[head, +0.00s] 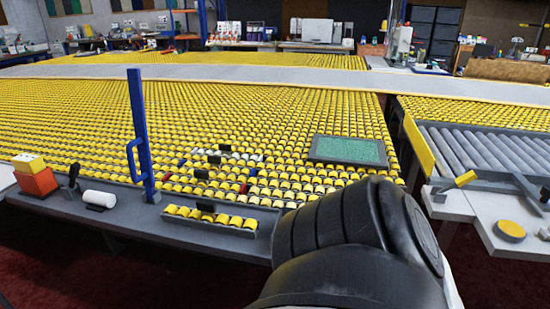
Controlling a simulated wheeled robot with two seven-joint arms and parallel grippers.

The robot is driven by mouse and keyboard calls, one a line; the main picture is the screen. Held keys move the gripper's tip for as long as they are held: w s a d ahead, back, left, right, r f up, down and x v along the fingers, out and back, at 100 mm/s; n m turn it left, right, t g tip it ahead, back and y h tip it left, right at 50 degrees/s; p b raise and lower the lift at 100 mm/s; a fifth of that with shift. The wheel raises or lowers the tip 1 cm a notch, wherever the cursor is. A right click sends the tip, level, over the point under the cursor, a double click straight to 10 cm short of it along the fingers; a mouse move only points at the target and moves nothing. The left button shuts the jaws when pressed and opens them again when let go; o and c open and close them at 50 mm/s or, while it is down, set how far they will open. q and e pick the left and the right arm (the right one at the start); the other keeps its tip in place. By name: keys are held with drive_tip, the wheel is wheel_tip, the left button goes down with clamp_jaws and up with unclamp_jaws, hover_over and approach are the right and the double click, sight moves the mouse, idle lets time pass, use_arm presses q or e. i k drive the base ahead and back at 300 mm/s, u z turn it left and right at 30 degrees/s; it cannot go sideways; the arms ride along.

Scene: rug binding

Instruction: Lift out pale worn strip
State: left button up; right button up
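A short row of pale, whitish rollers (237,155) stands out among the yellow rollers of the large table, left of centre; it looks like the pale worn strip. Small black upright pieces, like handles, stand near it (225,147). Red and blue pieces (253,172) lie around this patch. A strip of fresh yellow rollers (236,221) with a black handle (207,206) sits in a grey holder at the table's front edge. Neither of my grippers shows. A thick dark arm link of mine fills the lower middle right and hides part of the front edge.
A tall blue post with a handle (141,140) rises from the front ledge. Left of it are a white cylinder (99,198) and an orange-red block (36,182). A grey-framed green panel (348,151) lies on the rollers. A grey roller conveyor (480,150) stands at right.

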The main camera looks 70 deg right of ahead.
sight(226, 149)
drive_tip(key=k, duration=0.35)
drive_tip(key=z, duration=1.1)
